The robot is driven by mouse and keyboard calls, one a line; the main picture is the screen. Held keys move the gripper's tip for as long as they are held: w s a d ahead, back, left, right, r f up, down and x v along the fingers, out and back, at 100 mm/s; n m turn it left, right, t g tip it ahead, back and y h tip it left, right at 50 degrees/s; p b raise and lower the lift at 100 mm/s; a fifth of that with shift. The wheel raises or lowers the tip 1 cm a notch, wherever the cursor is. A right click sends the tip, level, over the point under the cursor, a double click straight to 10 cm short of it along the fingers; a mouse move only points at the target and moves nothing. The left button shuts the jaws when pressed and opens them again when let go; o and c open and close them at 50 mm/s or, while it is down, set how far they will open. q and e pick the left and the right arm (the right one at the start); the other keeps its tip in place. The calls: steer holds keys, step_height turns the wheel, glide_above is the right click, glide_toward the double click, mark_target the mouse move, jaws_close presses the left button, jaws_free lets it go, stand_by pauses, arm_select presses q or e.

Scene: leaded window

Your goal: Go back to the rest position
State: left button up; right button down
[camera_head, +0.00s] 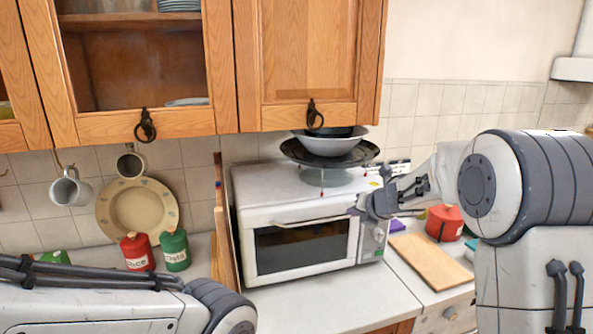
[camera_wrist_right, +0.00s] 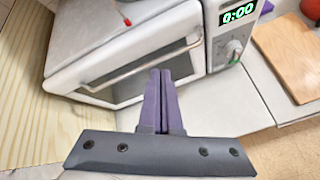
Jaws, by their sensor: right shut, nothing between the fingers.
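My right gripper (camera_head: 381,203) is in front of the right side of the white microwave (camera_head: 250,212) in the head view. In the right wrist view its two purple fingers (camera_wrist_right: 158,100) are pressed together with nothing between them. They point at the microwave front (camera_wrist_right: 120,95), whose door is closed, and whether they touch it I cannot tell. My left arm (camera_head: 90,300) crosses the lower left of the head view, and its gripper is out of the picture.
Red (camera_head: 137,252) and green (camera_head: 175,250) canisters stand left. Wooden cabinets (camera_head: 307,55) hang above. The counter front (camera_head: 335,297) is clear.

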steer(key=s+a+r+m+h, duration=0.1)
steer(key=s+a+m, duration=0.5)
steer(key=m, duration=0.2)
steer(key=s+a+f+m+g, duration=0.2)
steer(key=s+m, duration=0.4)
steer(key=s, duration=0.7)
steer(key=s+a+f+m+g+b, duration=0.1)
steer(key=s+f+m+g, duration=0.3)
steer(key=s, duration=0.9)
steer(key=s+a+f+m+g, duration=0.3)
steer(key=s+m, duration=0.4)
steer(key=s, duration=0.6)
steer(key=shift+a+f+m+g+h+b, duration=0.35)
steer(key=shift+f+g, duration=0.25)
steer(key=shift+g, duration=0.2)
